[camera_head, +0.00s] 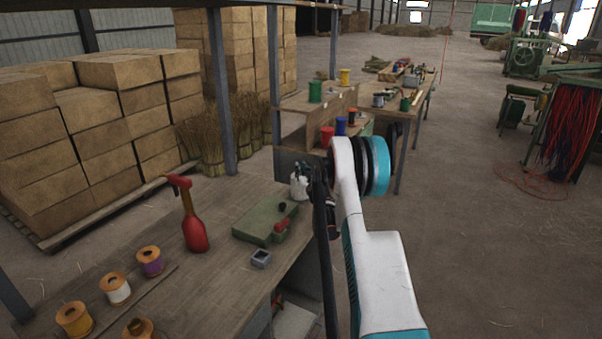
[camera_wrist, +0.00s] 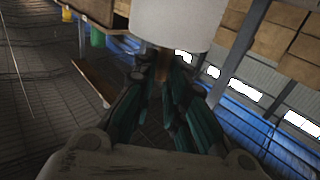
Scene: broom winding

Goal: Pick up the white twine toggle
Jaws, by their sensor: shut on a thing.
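The white twine toggle (camera_wrist: 178,20) fills the top middle of the wrist view as a broad white cylinder with a brown stem below it. My gripper (camera_wrist: 165,72) is shut on that stem, its dark and teal fingers close on both sides. In the head view a white piece (camera_head: 299,184) shows at the dark fingers of my gripper (camera_head: 308,178), near the far right end of the workbench, and appears to be the same toggle. My arm hides part of it. The wrist view is tilted, with floor and shelving behind.
A dark upright post stands close by my arm. A second bench with coloured spools (camera_head: 343,78) is behind.

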